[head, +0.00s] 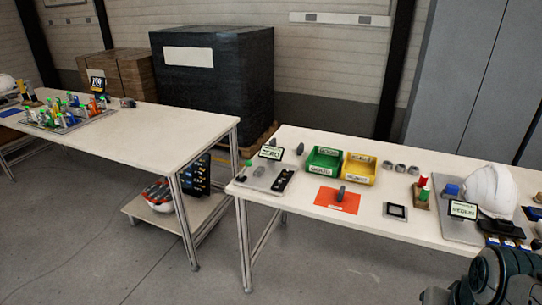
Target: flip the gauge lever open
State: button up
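On the right table, a grey plate at the left end carries a small display (271,153) with green lettering, a green-topped knob (248,164) and a black strip (283,180). A second grey plate (450,228) at the right carries a white helmet shell (490,190) and another display (463,210). Either could be the gauge; I cannot make out its lever or the lever's position. Dark rounded parts of my arm fill the bottom right corner, in front of the table's edge. My gripper's fingers do not show.
Green (324,161) and yellow (359,170) bins stand mid-table behind an orange mat (335,201) with a grey upright piece. A small dark square device (397,210) and red-green posts (422,190) stand further right. Another table (170,128) is at left, across a floor gap.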

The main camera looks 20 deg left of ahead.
aim_at(248, 164)
jog(key=u, duration=2.25)
jog(key=i, duration=1.4)
jog(key=z, duration=2.7)
